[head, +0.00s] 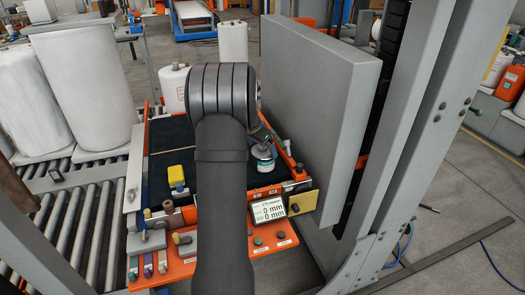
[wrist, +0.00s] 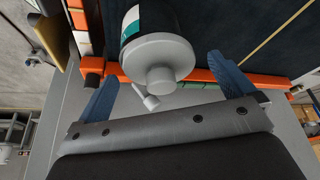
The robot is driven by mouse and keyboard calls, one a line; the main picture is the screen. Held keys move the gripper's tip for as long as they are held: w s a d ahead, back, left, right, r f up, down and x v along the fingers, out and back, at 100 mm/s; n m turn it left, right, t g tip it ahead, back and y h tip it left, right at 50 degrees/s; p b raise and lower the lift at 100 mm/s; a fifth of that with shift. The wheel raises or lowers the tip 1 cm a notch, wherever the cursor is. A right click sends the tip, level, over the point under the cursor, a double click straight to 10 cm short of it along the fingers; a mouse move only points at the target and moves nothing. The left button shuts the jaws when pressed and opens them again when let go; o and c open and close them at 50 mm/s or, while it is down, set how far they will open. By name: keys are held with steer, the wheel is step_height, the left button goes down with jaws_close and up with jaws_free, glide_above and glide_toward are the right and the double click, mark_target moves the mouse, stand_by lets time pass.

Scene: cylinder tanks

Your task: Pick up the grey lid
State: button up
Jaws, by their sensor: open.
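The grey lid (wrist: 158,57) is a round disc with a raised knob. I see no contact between the fingers and the lid. In the head view, my arm hides most of my gripper, and the jar stands just right of the arm.
The jar stands at the right side of a dark-lined orange tray (head: 148,165). A yellow block (head: 181,172) lies left of my arm. A small display (head: 268,209) stands at the tray's front. A tall grey panel (head: 318,95) rises close on the right.

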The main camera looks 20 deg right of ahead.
steer(key=c, duration=1.1)
steer(key=shift+c, duration=0.2)
steer(key=shift+r, duration=0.1)
steer(key=shift+r, duration=0.55)
step_height(320, 180, up, 3)
steer(key=shift+f, duration=0.1)
steer(key=s+d+r, duration=0.6)
steer(key=s+d, duration=0.1)
steer(key=s, duration=0.2)
steer(key=w+a+f+n, duration=0.1)
steer(key=w+a, duration=0.1)
steer(key=w+a+f+n, duration=0.1)
steer(key=w+a, duration=0.1)
steer(key=w, duration=0.1)
steer(key=w+a+f+n+t, duration=0.1)
steer(key=w+a, duration=0.1)
steer(key=w, duration=0.1)
steer(key=shift+y, duration=0.4)
steer(key=shift+w+a+f, duration=0.15)
steer(key=shift+w+f, duration=0.05)
steer(key=shift+f, duration=3.1)
